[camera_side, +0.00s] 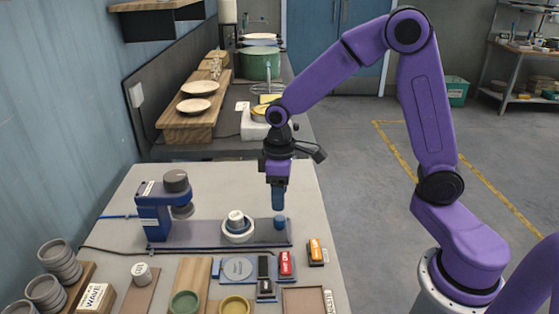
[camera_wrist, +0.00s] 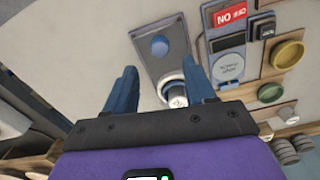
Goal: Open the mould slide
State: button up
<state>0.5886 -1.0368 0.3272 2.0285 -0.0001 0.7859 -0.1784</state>
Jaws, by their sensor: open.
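The mould slide is a flat grey plate (camera_side: 200,234) running left to right on the table, and its end shows in the wrist view (camera_wrist: 158,68). A round blue knob (camera_side: 280,222) stands at its right end; it also shows in the wrist view (camera_wrist: 160,45). A white round mould (camera_side: 237,230) sits on the slide left of the knob, partly seen between my fingers in the wrist view (camera_wrist: 175,97). My gripper (camera_side: 278,207) points down just above the knob, its blue fingers apart and empty. In the wrist view my gripper (camera_wrist: 159,67) has the knob slightly beyond its fingertips.
A blue press (camera_side: 154,212) with a grey head stands at the slide's left end. In front are red (camera_side: 286,264) and orange (camera_side: 316,252) labelled blocks, a green dish (camera_side: 185,303) and a yellow dish (camera_side: 235,305). The table behind the slide is clear.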

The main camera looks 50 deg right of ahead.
notch_tip(320, 180, up, 9)
dwell(0.3)
jog(key=s+f+n, duration=0.2)
jog(key=s, duration=1)
jog(key=s+d+f+n, duration=0.1)
jog(key=s+n, duration=0.2)
jog(key=s, duration=0.9)
jog(key=shift+s+d+f, duration=0.2)
jog(key=shift+d+f, duration=0.05)
jog(key=shift+f, duration=0.1)
